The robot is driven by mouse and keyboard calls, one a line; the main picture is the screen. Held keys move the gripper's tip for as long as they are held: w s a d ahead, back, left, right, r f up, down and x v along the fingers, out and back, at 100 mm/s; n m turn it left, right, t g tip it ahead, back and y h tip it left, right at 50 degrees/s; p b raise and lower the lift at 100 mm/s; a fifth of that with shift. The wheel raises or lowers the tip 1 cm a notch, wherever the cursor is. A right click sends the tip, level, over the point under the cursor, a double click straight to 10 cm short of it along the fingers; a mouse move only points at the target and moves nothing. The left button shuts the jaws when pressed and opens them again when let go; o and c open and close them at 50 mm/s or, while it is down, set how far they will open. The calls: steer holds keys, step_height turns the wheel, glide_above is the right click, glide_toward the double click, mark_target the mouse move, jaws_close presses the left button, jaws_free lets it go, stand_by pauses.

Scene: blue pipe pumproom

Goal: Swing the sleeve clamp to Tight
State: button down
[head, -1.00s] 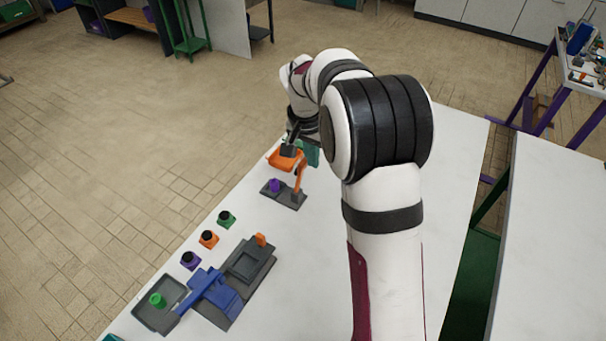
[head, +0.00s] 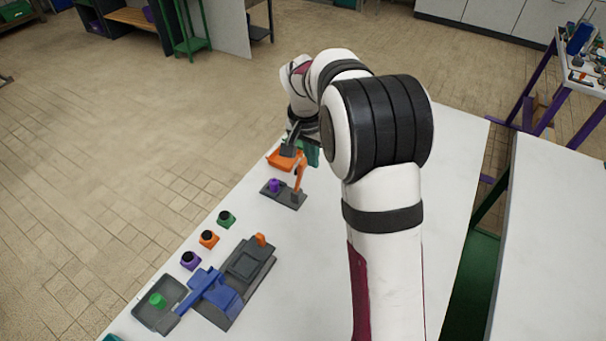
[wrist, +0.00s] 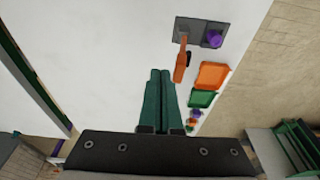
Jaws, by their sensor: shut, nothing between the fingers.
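A dark grey plate (head: 289,201) carries a raised orange lever (head: 299,176) and a purple knob (head: 274,185); the lever and knob also show at the top of the wrist view, the lever (wrist: 182,62) reaching toward my fingers. Which fixture is the sleeve clamp, and any Tight mark, I cannot read. My gripper (wrist: 160,74) has green fingers shut together and empty. Its tips lie left of the lever's free end in the wrist view, apart from it. In the head view my gripper (head: 312,152) is partly hidden behind my arm, beyond the plate.
An orange tray (head: 278,164) sits near the gripper; a green tray (wrist: 201,99) lies beside it in the wrist view. A blue-and-grey fixture (head: 224,298) and several coloured buttons (head: 208,239) stand nearer on the white table. The table right of the plate is clear.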

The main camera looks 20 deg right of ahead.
stand_by(0.5)
steer(key=shift+w+a+f, duration=1.75)
steer(key=shift+w+a, duration=2.05)
step_height(320, 180, up, 6)
steer(key=s+d, duration=0.1)
steer(key=shift+s+d, duration=0.2)
steer(key=shift+d, duration=0.05)
